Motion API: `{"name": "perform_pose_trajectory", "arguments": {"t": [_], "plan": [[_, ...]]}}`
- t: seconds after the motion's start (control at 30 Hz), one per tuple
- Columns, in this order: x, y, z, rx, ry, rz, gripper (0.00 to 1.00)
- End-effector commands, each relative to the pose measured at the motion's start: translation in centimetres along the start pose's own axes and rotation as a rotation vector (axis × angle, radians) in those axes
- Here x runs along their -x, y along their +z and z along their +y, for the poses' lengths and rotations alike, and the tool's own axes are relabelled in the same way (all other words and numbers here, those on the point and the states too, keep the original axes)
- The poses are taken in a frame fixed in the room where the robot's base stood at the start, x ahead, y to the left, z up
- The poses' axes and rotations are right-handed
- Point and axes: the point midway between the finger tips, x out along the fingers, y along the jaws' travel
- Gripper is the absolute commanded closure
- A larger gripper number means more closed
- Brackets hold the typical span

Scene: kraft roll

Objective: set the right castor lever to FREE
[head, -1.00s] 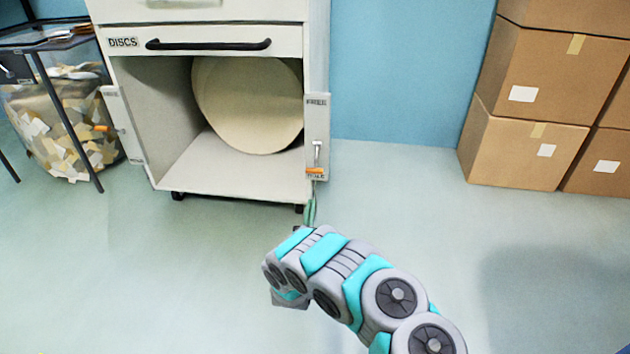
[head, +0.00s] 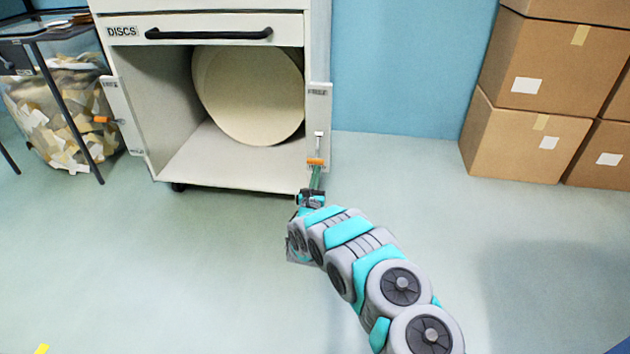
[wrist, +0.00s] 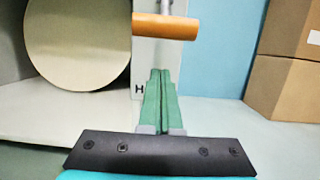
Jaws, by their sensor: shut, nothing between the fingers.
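The right castor lever (head: 318,146) is on the white plate (head: 320,110) at the cabinet's right front edge. It hangs down from its pivot, with its orange handle (head: 316,162) at the lower end. The FREE label (head: 319,92) is at the top of the plate. In the wrist view the orange handle (wrist: 165,26) lies across the picture, and a letter H shows low on the plate. My gripper (head: 316,172) is shut and empty. Its green fingertips (wrist: 160,72) are just below the handle; a gap shows between them in the wrist view.
The open cabinet (head: 205,180) holds a large round disc (head: 248,95) under the DISCS drawer. Cardboard boxes (head: 525,135) stand at the right, and a bag of scraps (head: 50,115) at the left. The floor in front is clear.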

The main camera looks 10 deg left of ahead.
Motion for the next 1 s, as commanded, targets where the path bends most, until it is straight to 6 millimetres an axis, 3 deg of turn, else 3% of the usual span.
{"name": "perform_pose_trajectory", "arguments": {"t": [0.47, 1.0], "plan": [[1.1, 3.1, 0.1, 0.001, 0.002, -0.002, 1.00], [1.4, 3.5, 0.1, 0.001, 0.001, 0.000, 1.00]]}}
